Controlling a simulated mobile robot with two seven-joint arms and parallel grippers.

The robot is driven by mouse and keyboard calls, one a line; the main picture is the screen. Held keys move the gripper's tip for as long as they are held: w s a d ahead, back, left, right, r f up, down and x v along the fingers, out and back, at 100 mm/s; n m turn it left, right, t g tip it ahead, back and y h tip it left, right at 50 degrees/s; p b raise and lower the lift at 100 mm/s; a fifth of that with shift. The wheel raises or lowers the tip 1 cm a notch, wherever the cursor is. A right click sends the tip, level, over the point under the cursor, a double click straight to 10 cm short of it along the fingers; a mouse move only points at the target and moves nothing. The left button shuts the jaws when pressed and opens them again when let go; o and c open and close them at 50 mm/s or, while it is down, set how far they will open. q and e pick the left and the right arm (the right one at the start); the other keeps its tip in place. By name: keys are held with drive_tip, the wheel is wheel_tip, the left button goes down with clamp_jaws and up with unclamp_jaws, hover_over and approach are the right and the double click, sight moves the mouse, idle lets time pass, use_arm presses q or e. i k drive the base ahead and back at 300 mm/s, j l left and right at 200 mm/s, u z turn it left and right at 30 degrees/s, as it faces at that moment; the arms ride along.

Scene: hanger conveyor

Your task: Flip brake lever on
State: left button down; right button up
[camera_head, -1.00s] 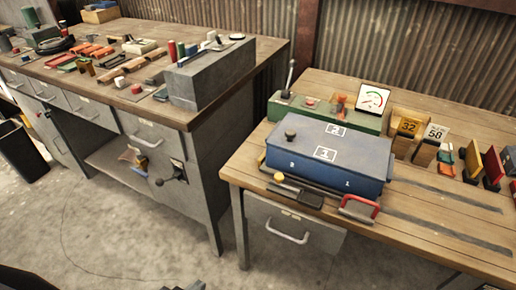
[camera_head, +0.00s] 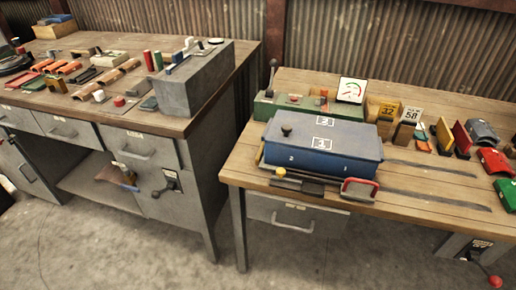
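No lever carries a label I can read as "brake". A lever with a red knob (camera_head: 495,281) sticks out from a plate (camera_head: 474,247) under the front right of the right bench; its lettering is too small to read. A lever with a dark handle (camera_head: 170,185) is on a plate on the left bench's front. A grey lever with a round dark knob (camera_head: 272,72) stands upright on the left end of the green box (camera_head: 262,108). Neither of my grippers is in view.
The right bench (camera_head: 420,215) carries a blue box (camera_head: 322,150), a gauge (camera_head: 351,90), number cards (camera_head: 411,115) and coloured blocks. The left bench (camera_head: 165,122) holds a grey box (camera_head: 195,85) and many small parts. Concrete floor (camera_head: 350,255) in front is clear.

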sight(494, 282)
drive_tip(key=z, duration=1.95)
